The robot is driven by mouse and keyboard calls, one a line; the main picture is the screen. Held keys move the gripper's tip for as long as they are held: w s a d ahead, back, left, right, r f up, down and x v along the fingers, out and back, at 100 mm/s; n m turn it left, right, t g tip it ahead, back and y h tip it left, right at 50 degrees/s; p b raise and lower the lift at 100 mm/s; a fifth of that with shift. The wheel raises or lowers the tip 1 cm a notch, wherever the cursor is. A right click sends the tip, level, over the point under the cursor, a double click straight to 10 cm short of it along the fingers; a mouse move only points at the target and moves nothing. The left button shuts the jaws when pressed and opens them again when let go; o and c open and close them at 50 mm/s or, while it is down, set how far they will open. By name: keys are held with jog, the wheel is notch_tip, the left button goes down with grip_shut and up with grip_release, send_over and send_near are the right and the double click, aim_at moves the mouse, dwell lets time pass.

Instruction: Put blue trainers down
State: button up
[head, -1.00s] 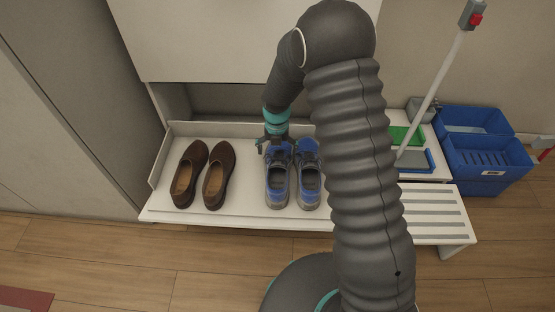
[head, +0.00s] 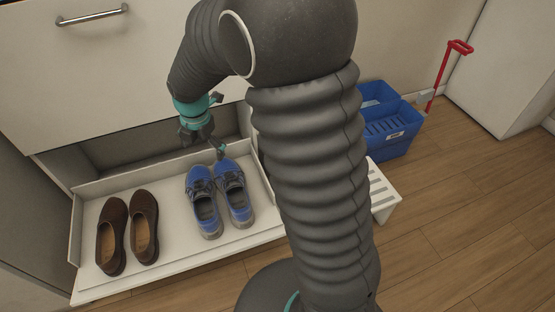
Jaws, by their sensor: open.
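The blue trainers (head: 219,197) stand side by side on a white low shelf (head: 170,192), toes toward the back wall. They are blue with grey soles. My gripper (head: 207,144) is open, pointing down, above and behind the toes. A gap appears between it and the shoes, though one finger is close to the right trainer's toe in the picture. No shoe is held.
A pair of brown shoes (head: 127,232) stands on the left of the same shelf. A white slatted bench (head: 382,193) and blue bins (head: 388,125) are to the right. A drawer front with a handle (head: 92,15) is above.

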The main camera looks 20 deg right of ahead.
jog(key=s+d+r+m+t, duration=0.2)
jog(key=s+d+r+m, duration=0.6)
jog(key=s+r+m, duration=0.5)
jog(key=s+d+r+m+t, duration=0.1)
jog(key=s+m, duration=0.4)
jog(key=m, duration=0.2)
jog(key=s+d+r+m+t, duration=0.1)
jog(key=s+d+m, duration=0.1)
jog(key=s+m, duration=0.4)
jog(key=shift+s+d+r+m, duration=0.2)
jog(key=shift+d+r+m, duration=0.1)
jog(key=shift+m, duration=0.1)
